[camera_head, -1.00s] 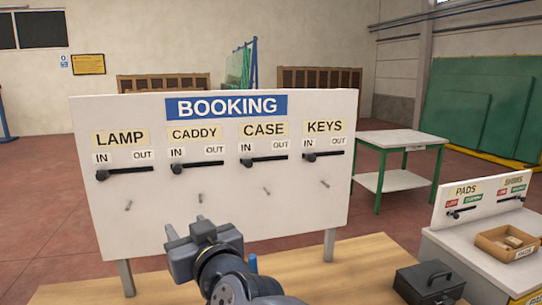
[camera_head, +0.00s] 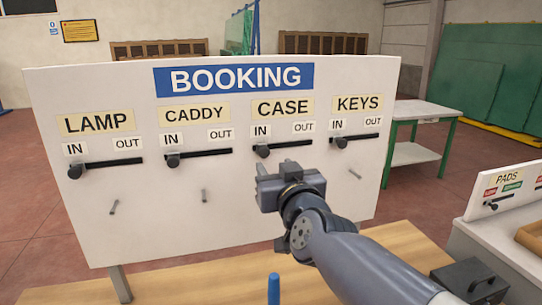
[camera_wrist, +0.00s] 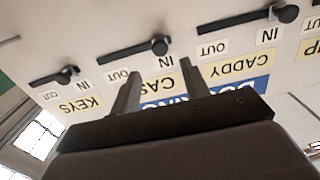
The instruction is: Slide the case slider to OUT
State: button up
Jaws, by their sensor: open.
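The white BOOKING board (camera_head: 240,235) fills the middle of the head view. The CASE slider's black knob (camera_head: 263,151) sits at the left end of its slot (camera_head: 292,145), under the IN label (camera_head: 261,131). The OUT label (camera_head: 303,127) is above the slot's right end. My gripper (camera_head: 276,170) is just below the CASE slot, with its fingers toward the board, open and empty. In the wrist view the picture is upside down; the CASE knob (camera_wrist: 159,47) shows beyond and between the two fingers (camera_wrist: 158,85), apart from them.
The LAMP (camera_head: 75,172), CADDY (camera_head: 173,160) and KEYS (camera_head: 342,143) knobs are also under their IN labels. Small pegs (camera_head: 204,196) stick out below the slots. A wooden table (camera_head: 180,280) lies in front. A black box (camera_head: 468,285) is at lower right.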

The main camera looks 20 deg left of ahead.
aim_at(265, 153)
jog(key=shift+x, duration=3.6)
jog(key=shift+s, duration=0.1)
jog(key=shift+c, duration=0.4)
grip_shut()
